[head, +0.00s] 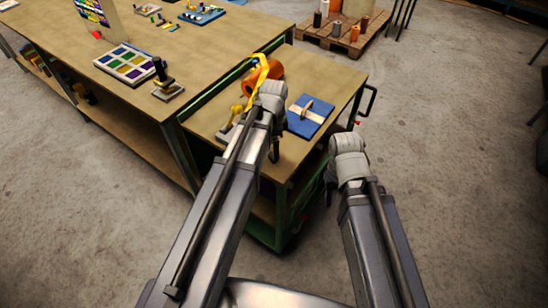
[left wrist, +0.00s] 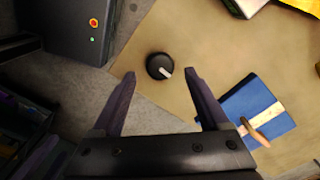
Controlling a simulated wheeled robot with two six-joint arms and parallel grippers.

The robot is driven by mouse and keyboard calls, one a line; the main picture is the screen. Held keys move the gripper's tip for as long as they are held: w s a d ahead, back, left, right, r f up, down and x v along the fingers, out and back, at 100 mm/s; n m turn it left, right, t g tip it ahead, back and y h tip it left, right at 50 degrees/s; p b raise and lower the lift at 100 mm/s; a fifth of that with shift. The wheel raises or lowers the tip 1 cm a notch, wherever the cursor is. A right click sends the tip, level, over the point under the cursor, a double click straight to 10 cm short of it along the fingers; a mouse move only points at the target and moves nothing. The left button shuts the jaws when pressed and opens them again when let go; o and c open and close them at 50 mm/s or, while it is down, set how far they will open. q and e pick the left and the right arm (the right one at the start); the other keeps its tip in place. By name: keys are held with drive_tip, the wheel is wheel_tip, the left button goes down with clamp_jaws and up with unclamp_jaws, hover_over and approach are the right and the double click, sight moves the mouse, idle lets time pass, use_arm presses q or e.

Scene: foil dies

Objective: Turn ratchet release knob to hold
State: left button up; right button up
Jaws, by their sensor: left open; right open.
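A round black knob (left wrist: 160,67) with a white pointer mark shows in the left wrist view, by the edge of the wooden top. Its pointer slants toward the lower right of that view. My left gripper (left wrist: 160,76) is open and empty, its two fingertips apart on either side of the knob's near edge. I cannot tell the height between them. In the head view my left gripper (head: 275,150) hangs over the cart's front side, and I cannot make out the knob there. My right gripper (head: 329,188) is open and empty, right of the cart.
The cart top (head: 325,80) holds a blue board (head: 303,122) with a pale stripe, an orange roll (head: 268,73) and a yellow strip (head: 256,75). A grey box (left wrist: 75,45) with a red button shows in the left wrist view. A long workbench (head: 180,45) stands left.

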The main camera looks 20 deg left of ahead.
use_arm(q)
wheel_tip(320, 180, down, 4)
drive_tip(key=b, duration=0.2)
drive_tip(key=shift+r+b, duration=0.15)
drive_tip(key=shift+b, duration=0.2)
clamp_jaws()
